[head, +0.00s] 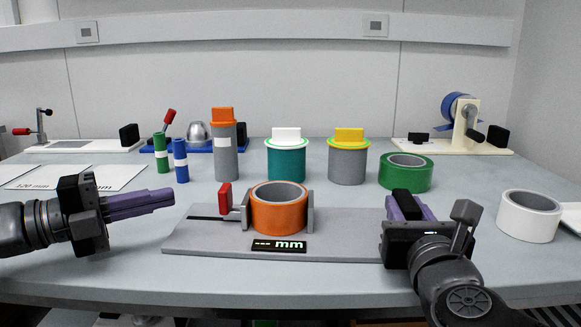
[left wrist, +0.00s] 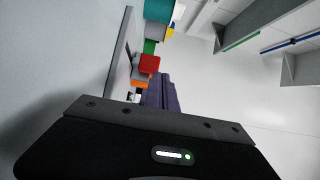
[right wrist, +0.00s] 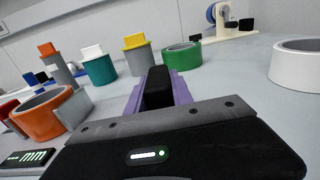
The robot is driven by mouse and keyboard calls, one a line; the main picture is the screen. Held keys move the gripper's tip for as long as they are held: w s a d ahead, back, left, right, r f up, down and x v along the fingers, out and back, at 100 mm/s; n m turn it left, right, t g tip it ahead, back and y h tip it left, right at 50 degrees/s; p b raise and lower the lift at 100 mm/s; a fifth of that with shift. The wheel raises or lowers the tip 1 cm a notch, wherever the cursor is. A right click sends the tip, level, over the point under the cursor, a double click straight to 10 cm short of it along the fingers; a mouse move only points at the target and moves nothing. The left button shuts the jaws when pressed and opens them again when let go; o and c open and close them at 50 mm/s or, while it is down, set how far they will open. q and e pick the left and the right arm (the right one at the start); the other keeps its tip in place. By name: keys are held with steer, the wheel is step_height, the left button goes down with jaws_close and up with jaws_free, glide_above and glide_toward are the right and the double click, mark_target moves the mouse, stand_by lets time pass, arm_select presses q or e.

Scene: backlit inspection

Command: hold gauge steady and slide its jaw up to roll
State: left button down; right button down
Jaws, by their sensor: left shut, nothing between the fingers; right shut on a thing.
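The gauge is a flat grey plate (head: 345,240) with a display (head: 279,246) reading dashes and "mm". An orange roll (head: 262,217) stands on it between the sliding jaw with its red tab (head: 225,200) on the left and a fixed grey jaw (head: 310,212) on the right. The sliding jaw looks very near the roll; I cannot tell whether they touch. My left gripper (head: 172,196) is shut and empty, left of the red tab and apart from it. My right gripper (head: 405,203) is shut on the gauge's black grip block (right wrist: 157,88) at the plate's right end.
A green roll (head: 405,172) and a white roll (head: 529,215) stand to the right. Lidded jars (head: 286,163) (head: 347,165), a grey bottle (head: 226,150) and green and blue markers (head: 180,160) stand behind the gauge. The table front left of centre is clear.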

steer(key=shift+f, duration=0.3)
arm_select(q)
steer(key=shift+x, duration=3.5)
arm_select(e)
steer(key=shift+a, duration=0.1)
arm_select(q)
steer(key=shift+s+d, duration=0.15)
steer(key=shift+d, duration=0.15)
arm_select(e)
steer(key=shift+a, duration=0.1)
arm_select(q)
steer(key=shift+w+a, duration=0.15)
steer(key=shift+a, duration=0.95)
steer(key=shift+w+a, duration=0.1)
steer(key=shift+a, duration=0.95)
steer(key=v, duration=1.2)
